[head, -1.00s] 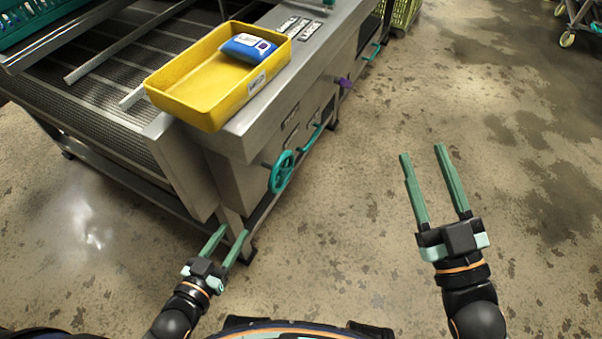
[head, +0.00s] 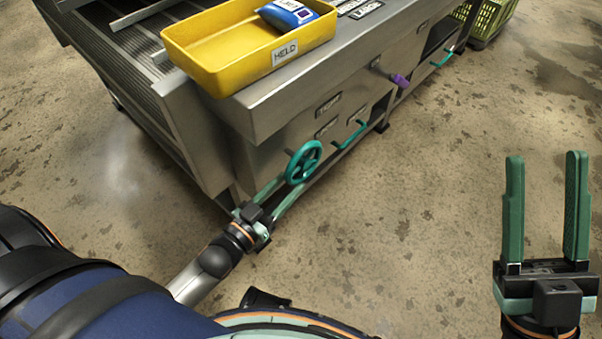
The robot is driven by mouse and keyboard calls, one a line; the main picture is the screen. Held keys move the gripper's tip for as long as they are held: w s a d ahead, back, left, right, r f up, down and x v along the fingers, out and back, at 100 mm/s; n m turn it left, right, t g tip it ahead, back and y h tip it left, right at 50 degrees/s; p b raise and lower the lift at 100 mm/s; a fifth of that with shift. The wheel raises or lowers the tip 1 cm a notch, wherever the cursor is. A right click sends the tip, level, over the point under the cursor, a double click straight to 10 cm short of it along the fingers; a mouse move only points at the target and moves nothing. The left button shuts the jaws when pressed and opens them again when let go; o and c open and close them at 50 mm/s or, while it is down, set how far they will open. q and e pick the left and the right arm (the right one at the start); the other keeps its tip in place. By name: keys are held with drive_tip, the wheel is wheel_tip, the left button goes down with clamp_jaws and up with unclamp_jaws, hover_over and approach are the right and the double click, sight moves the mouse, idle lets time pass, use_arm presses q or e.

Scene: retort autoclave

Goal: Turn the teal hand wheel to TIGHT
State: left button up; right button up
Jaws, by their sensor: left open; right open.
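The teal hand wheel (head: 303,163) is mounted on the front face of the grey steel machine, near its left corner. My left gripper (head: 291,187) is open, just below and in front of the wheel, with its fingers pointing up towards the lower rim. I see nothing between its fingers, and I cannot tell whether a fingertip touches the rim. My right gripper (head: 546,165) is open and empty over bare floor at the far right, well away from the wheel. Small label plates (head: 328,105) sit above the wheel, too small to read surely.
A yellow tray (head: 222,80) marked HELD holds a blue pack (head: 284,14) on the machine's top. A green crate (head: 492,18) stands behind. Floor to the right is clear.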

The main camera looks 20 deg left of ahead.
sight(301, 175)
use_arm(q)
drive_tip(key=shift+b+x, duration=0.55)
drive_tip(key=shift+x, duration=2.1)
clamp_jaws()
